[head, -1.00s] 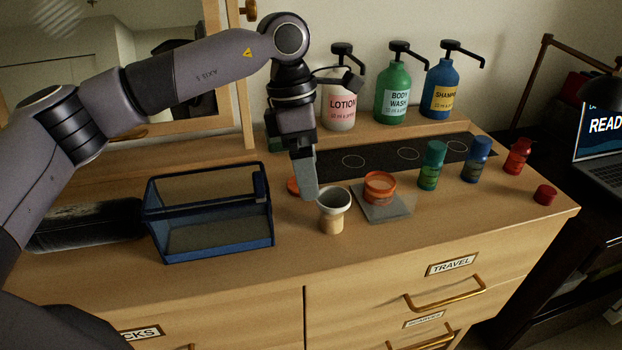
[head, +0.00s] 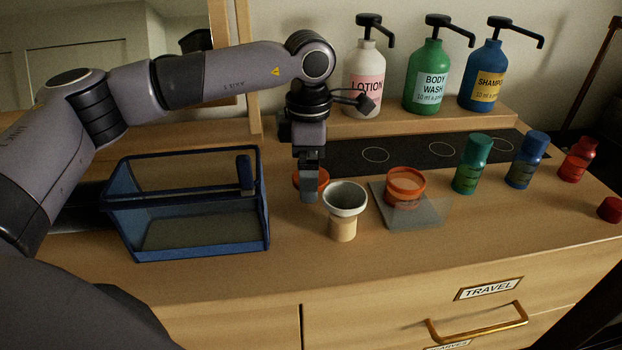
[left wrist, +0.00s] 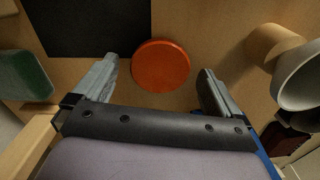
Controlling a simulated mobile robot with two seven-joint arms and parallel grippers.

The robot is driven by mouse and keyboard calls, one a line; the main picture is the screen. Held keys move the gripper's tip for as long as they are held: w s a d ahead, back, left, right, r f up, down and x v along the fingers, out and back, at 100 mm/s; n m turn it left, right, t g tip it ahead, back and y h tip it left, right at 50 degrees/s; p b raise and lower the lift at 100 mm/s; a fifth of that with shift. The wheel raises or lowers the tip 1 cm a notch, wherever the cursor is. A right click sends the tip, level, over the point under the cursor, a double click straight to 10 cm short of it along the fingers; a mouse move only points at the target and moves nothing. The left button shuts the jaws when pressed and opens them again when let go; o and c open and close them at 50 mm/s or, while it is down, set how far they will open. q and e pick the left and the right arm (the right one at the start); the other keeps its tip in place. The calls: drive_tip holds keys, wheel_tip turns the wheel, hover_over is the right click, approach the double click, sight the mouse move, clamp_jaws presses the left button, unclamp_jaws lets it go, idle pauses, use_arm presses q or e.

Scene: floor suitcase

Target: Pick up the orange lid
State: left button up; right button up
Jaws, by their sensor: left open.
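The orange lid (head: 312,179) is a flat round disc on the wooden dresser top, partly hidden behind my left gripper in the head view. In the left wrist view the whole orange lid (left wrist: 161,66) shows, between and a little beyond the open fingertips. My left gripper (head: 309,192) points down over the lid and is open and empty. Its two fingers (left wrist: 160,78) stand apart on either side of the lid in the wrist view, not touching it. My right gripper is out of view.
A white funnel on a wooden base (head: 345,200) stands close right of my gripper. An orange jar (head: 405,187) sits on a grey plate (head: 408,216). A blue basket (head: 190,250) is at left. Pump bottles line the back shelf; small bottles (head: 472,163) stand at right.

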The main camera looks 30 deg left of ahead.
use_arm(q)
drive_tip(key=shift+f, duration=0.1)
drive_tip(key=shift+c, duration=0.4)
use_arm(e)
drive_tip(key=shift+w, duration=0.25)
use_arm(q)
drive_tip(key=c, duration=1)
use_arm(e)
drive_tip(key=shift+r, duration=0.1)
use_arm(q)
drive_tip(key=shift+c, duration=0.2)
wheel_tip(320, 180, up, 20)
drive_tip(key=p, duration=0.2)
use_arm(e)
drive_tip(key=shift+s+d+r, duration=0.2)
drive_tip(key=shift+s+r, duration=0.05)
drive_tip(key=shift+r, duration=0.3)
